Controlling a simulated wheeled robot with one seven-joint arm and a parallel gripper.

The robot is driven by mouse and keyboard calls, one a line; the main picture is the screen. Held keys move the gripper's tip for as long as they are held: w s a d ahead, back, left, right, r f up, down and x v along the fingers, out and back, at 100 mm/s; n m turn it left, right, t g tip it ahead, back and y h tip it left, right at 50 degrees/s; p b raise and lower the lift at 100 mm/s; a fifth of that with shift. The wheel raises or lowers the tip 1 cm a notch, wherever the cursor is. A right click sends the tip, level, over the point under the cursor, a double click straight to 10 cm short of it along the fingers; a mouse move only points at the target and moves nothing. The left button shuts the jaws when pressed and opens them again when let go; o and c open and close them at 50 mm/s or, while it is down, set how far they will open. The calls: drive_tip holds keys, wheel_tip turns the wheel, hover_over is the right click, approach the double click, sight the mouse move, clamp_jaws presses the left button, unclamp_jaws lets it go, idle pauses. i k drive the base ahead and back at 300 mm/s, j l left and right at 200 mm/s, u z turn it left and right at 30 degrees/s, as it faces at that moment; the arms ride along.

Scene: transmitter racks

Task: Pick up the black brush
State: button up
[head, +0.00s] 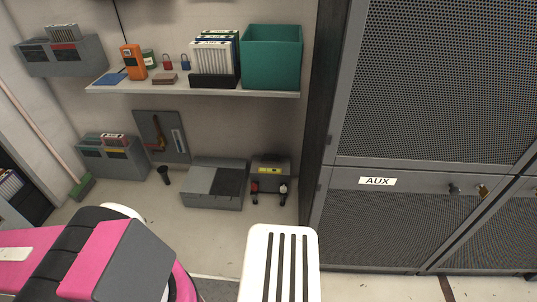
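I cannot pick out the black brush with certainty. A small dark upright object (164,175) stands on the floor left of a grey box, but it is too small to tell whether it is a brush. Part of my pink and dark grey arm fills the lower left of the head view. My gripper's fingers do not show.
A shelf (120,89) holds an orange meter (133,62), padlocks, binders and a teal bin (271,57). Below are a grey case (212,198), a grey bin (112,163) and a green-headed broom (82,186). An AUX rack (378,215) stands at right. Some floor between is clear.

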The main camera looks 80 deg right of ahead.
sight(273, 159)
drive_tip(key=l+z, duration=0.15)
drive_tip(key=z, duration=3.1)
drive_tip(key=i+j+z, duration=0.2)
drive_tip(key=z, duration=0.25)
drive_tip(key=i+j+z, duration=0.25)
drive_tip(key=z, duration=0.2)
